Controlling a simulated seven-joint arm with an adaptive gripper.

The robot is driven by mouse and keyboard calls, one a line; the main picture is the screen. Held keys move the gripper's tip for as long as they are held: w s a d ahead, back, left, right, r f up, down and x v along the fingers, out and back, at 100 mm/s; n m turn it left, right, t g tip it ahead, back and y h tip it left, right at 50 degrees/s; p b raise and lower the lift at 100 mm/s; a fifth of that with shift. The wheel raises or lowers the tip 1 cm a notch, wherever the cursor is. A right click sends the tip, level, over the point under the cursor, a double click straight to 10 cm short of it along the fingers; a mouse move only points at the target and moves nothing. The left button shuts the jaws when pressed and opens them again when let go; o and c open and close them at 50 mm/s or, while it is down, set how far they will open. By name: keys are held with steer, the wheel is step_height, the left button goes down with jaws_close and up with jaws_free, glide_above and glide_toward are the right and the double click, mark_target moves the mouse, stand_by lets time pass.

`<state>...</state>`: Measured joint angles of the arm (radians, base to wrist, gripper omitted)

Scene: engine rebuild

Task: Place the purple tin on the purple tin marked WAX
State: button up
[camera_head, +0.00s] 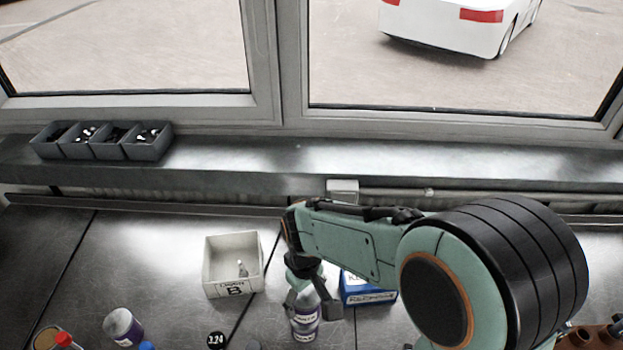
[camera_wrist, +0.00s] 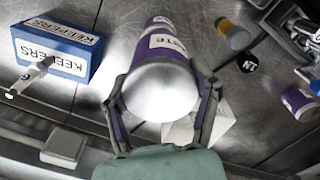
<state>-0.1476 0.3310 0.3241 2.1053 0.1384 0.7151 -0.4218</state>
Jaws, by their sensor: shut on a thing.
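In the wrist view, a purple tin (camera_wrist: 160,85) with a pale round top and a white label ending in "STE" sits between the fingers of my gripper (camera_wrist: 160,105). My gripper is shut on it. A second purple surface with a white label (camera_wrist: 158,22) shows just past it, in line with it; I cannot read that label or tell whether the two touch. In the head view, my gripper (camera_head: 309,306) is at the held tin (camera_head: 304,325) near the bottom middle. Another purple-labelled tin (camera_head: 123,327) stands at the lower left, and also shows in the wrist view (camera_wrist: 298,103).
A blue KEEPERS box (camera_head: 368,296) is close to the right of my gripper, partly behind my arm. A white bin marked B (camera_head: 232,291) stands to the left. A black disc (camera_head: 216,340) lies near the front. Grey trays (camera_head: 148,150) rest on the sill.

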steer(key=shift+w+a+f, duration=0.1)
steer(key=shift+w+f, duration=0.15)
steer(key=shift+f, duration=0.1)
steer(key=shift+w+a+f, duration=0.1)
steer(key=shift+w+f, duration=0.05)
steer(key=shift+f, duration=0.8)
steer(key=shift+w+f, duration=0.1)
steer(key=shift+f, duration=0.8)
steer(key=shift+f, duration=0.15)
steer(key=o, duration=1.2)
steer(key=shift+o, duration=0.2)
